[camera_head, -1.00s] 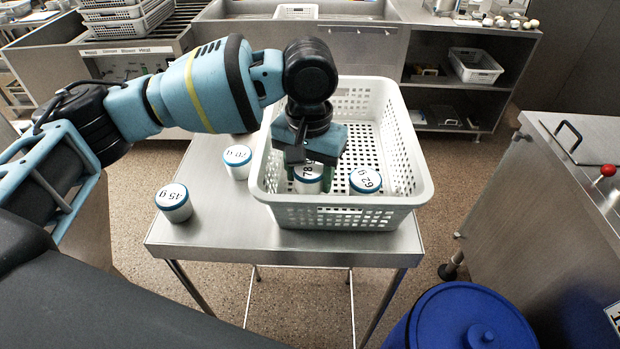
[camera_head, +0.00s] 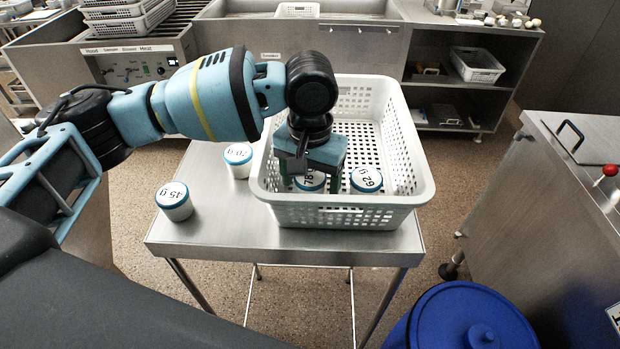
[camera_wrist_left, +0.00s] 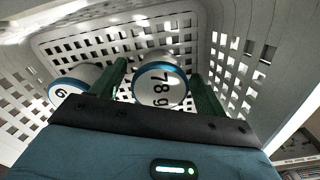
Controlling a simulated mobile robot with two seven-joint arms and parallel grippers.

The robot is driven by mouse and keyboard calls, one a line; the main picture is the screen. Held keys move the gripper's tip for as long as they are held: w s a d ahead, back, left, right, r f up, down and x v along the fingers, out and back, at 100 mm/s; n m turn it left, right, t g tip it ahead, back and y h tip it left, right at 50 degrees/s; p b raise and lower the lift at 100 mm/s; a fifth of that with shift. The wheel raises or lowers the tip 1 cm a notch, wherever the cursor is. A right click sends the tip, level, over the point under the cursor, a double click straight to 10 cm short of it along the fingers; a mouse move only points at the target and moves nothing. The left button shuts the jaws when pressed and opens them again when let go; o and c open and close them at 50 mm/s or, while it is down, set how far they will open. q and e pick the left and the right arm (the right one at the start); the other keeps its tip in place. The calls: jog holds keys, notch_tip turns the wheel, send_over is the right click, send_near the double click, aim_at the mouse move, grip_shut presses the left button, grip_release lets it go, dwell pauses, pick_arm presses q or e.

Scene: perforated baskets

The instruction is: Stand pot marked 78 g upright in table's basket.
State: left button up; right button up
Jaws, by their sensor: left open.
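The pot marked 78 g (camera_head: 309,182) is white with a blue-rimmed lid and stands in the white perforated basket (camera_head: 345,214) on the metal table (camera_head: 215,232). In the left wrist view the pot (camera_wrist_left: 160,86) has its lid facing the camera and looks upright. My left gripper (camera_head: 308,186) reaches down into the basket. Its green fingers are open, one on each side of the pot, and a gap shows beside the pot in the left wrist view (camera_wrist_left: 160,90). The pot's base is hidden. My right gripper is not in view.
A pot marked 62 g (camera_head: 366,180) stands in the basket, right of the 78 g pot. Pots marked 70 g (camera_head: 238,160) and 45 g (camera_head: 174,200) stand on the table left of the basket. A blue lidded bin (camera_head: 465,320) is at the front right.

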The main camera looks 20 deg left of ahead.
aim_at(310, 176)
pick_arm(q)
jog(key=shift+r, duration=0.1)
notch_tip(310, 176, up, 12)
jog(key=p, duration=0.1)
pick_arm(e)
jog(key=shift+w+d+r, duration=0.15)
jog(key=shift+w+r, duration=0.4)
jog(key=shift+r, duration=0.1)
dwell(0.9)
